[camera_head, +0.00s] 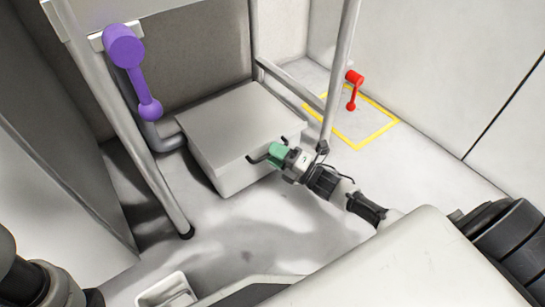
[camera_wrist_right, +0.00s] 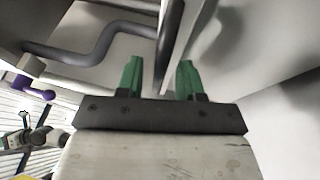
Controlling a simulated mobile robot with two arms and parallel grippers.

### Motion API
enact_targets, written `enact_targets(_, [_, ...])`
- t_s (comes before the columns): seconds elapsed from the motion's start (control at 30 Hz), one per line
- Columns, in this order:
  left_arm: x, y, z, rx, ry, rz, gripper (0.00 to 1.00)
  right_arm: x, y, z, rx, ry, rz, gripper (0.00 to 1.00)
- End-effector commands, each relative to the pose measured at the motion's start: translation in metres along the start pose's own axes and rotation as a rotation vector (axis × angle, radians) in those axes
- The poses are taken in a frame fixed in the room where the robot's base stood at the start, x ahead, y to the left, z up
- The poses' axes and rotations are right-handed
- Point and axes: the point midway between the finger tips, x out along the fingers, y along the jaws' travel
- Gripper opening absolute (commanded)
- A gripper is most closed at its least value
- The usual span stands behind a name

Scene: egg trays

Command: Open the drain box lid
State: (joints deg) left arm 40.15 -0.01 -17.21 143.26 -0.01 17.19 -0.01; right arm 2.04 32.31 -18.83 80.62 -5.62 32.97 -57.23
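The drain box (camera_head: 222,178) is a pale grey box on the floor, with its flat lid (camera_head: 240,115) lying closed on top. A dark handle (camera_head: 256,158) sticks out at the box's front right edge. My right gripper (camera_head: 277,153), with green fingers, is at this handle. In the right wrist view the fingers (camera_wrist_right: 159,80) stand apart, with a dark bar (camera_wrist_right: 170,40) running between or just beyond them. I cannot tell whether they touch it. Only part of my left arm shows at the lower left of the head view; its gripper is out of view.
A purple lever (camera_head: 137,75) hangs on the frame at the left. A red lever (camera_head: 353,86) stands behind right, near a yellow floor outline (camera_head: 372,142). Metal posts (camera_head: 340,70) rise beside the box. A small white bin (camera_head: 167,291) sits at the bottom.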

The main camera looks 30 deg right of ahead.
Motion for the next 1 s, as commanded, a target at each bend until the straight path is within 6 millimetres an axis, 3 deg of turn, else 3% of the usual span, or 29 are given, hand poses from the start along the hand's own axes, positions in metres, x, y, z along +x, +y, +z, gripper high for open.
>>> enact_targets(0.4, [-0.0050, 0.0012, -0.0019, 0.000, 0.001, 0.001, 0.43, 0.0109, 0.0004, -0.0001, 0.001, 0.000, -0.001, 0.37])
enact_targets(0.67, [-0.0051, 0.0012, -0.0018, 0.000, 0.000, 0.001, 0.43, 0.0106, 0.0002, -0.0002, 0.001, -0.001, -0.001, 0.00])
enact_targets(1.0, [-0.0025, 0.0006, -0.0008, 0.000, 0.000, 0.001, 0.43, 0.0108, 0.0022, 0.0000, 0.002, -0.001, -0.004, 0.00])
